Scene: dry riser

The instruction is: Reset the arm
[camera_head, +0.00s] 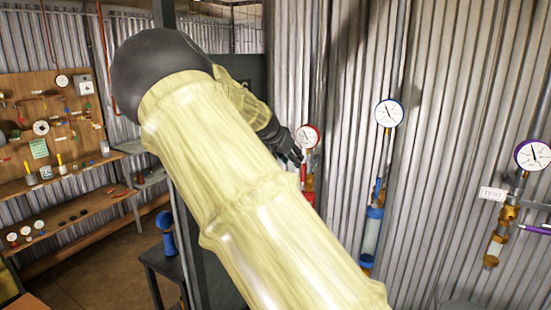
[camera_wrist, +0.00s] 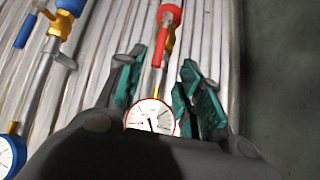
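My arm, in a pale yellow sleeve, fills the middle of the head view. My gripper (camera_head: 291,157) is beyond it, close to the red-rimmed gauge (camera_head: 308,136) on the corrugated wall. In the wrist view my gripper (camera_wrist: 158,85) has its two green-padded fingers apart, with a visible gap between them. The red-rimmed gauge (camera_wrist: 150,117) and a red valve part (camera_wrist: 168,35) show in line with that gap, behind the fingers. I see nothing held. Whether the fingers touch the gauge or pipe I cannot tell.
A blue-rimmed gauge (camera_head: 389,113) stands above a blue valve (camera_head: 374,215). A purple-rimmed gauge (camera_head: 533,155) is at the far right, beside a "TEST" tag (camera_head: 492,194). A pegboard (camera_head: 50,125) and wooden shelves (camera_head: 75,220) are on the left.

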